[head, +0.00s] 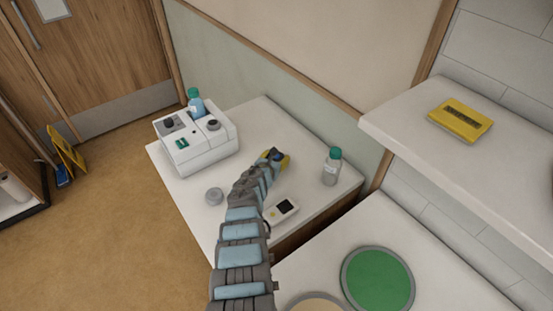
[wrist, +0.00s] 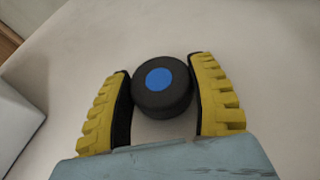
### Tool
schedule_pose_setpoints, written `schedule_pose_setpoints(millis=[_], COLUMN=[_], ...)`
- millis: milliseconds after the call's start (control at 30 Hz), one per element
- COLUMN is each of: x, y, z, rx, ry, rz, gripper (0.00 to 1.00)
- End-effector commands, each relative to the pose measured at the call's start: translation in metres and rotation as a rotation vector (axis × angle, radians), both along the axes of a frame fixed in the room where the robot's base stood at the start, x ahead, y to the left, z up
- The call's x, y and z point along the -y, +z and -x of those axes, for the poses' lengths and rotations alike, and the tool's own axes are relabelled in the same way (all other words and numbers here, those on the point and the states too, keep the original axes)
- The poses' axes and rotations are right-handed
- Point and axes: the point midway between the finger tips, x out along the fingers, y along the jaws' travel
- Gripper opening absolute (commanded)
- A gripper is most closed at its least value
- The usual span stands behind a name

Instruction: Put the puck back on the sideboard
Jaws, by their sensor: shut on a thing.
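The puck (wrist: 162,87) is a black disc with a blue centre; it lies between the two yellow fingers of my gripper (wrist: 163,98) in the wrist view, with their dark pads against its sides. In the head view my gripper (head: 276,160) is over the far part of a white-topped unit (head: 235,195), perhaps the sideboard, and the puck is mostly hidden by the arm. Whether the puck touches the white top or hangs just above it I cannot tell.
On the white top are a white device (head: 196,142), a teal-capped bottle (head: 332,167), a small grey disc (head: 214,196) and a white handheld meter (head: 281,211). A green round mat (head: 378,279) lies on the nearer surface. A shelf (head: 400,134) at right holds a yellow box (head: 460,120).

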Motion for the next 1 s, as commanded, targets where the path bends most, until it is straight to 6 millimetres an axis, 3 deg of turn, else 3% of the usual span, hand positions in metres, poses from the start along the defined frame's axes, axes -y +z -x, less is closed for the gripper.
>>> schedule_pose_setpoints(millis=[167, 200, 267, 300, 700, 1000], x=[0.000, 0.000, 0.000, 0.000, 0.000, -0.007], y=[-0.004, -0.003, -0.003, -0.003, 0.003, 0.009], z=[0.000, 0.000, 0.000, 0.000, 0.000, 0.016], rx=[0.001, 0.000, 0.000, 0.000, 0.000, -0.005], ry=[0.000, 0.000, 0.000, 0.000, 0.000, 0.000], rz=[0.000, 0.000, 0.000, 0.000, 0.000, -0.001], gripper=[0.19, 0.65, 0.82, 0.85, 0.85, 0.85])
